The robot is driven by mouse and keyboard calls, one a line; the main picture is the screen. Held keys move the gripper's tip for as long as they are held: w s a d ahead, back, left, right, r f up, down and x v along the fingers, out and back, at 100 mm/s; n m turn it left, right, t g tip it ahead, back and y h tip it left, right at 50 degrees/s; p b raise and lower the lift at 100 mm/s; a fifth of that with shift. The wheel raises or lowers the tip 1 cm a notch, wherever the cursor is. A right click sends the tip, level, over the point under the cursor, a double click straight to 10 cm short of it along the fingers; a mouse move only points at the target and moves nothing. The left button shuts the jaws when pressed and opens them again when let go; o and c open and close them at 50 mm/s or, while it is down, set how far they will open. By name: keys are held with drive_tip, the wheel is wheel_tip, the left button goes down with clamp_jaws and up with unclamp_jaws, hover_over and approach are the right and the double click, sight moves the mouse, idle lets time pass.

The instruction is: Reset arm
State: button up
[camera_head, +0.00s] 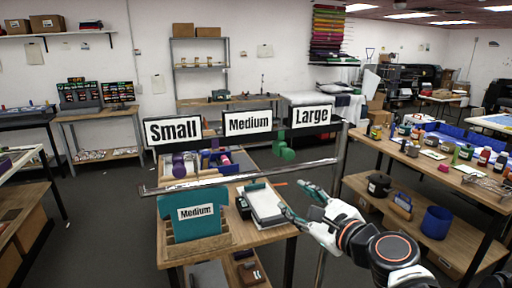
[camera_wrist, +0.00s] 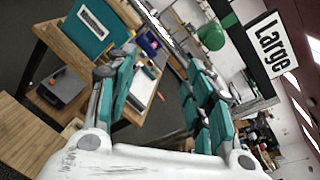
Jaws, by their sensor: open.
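My gripper (camera_head: 294,197) is open and empty, in the air over the right side of the wooden table (camera_head: 272,238). In the wrist view its two teal-padded fingers (camera_wrist: 158,75) stand apart with nothing between them. My arm reaches in from the lower right of the head view. A teal holder labelled "Medium" (camera_head: 190,228) stands on the table's near left, left of my gripper. It also shows at the upper left of the wrist view (camera_wrist: 84,32). A white pad or tray (camera_head: 263,203) lies beside the holder, just left of my fingers.
A metal frame carries "Small" (camera_head: 173,130), "Medium" (camera_head: 248,122) and "Large" (camera_head: 311,116) signs; its rail (camera_head: 240,178) and right post stand close to my gripper. A workbench (camera_head: 440,166) with jars runs along the right. Dark floor (camera_head: 105,210) is clear at left.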

drive_tip(key=s+f+n+g+h+b, duration=0.1)
drive_tip(key=s+f+n+g+b, duration=0.3)
drive_tip(key=f+n, duration=0.45)
drive_tip(key=s+f+n+g+h+b, duration=0.1)
drive_tip(key=s+f+n+b, duration=0.4)
drive_tip(key=f+n, duration=0.3)
drive_tip(key=s+d+f+n+g+h+b, duration=0.2)
drive_tip(key=s+d+f+n+h+b, duration=0.2)
drive_tip(key=s+d+f+n, duration=0.3)
drive_tip(key=shift+s+d+f+g+h, duration=0.3)
drive_tip(key=shift+s+d+f+g, duration=0.1)
drive_tip(key=shift+d+f, duration=0.35)
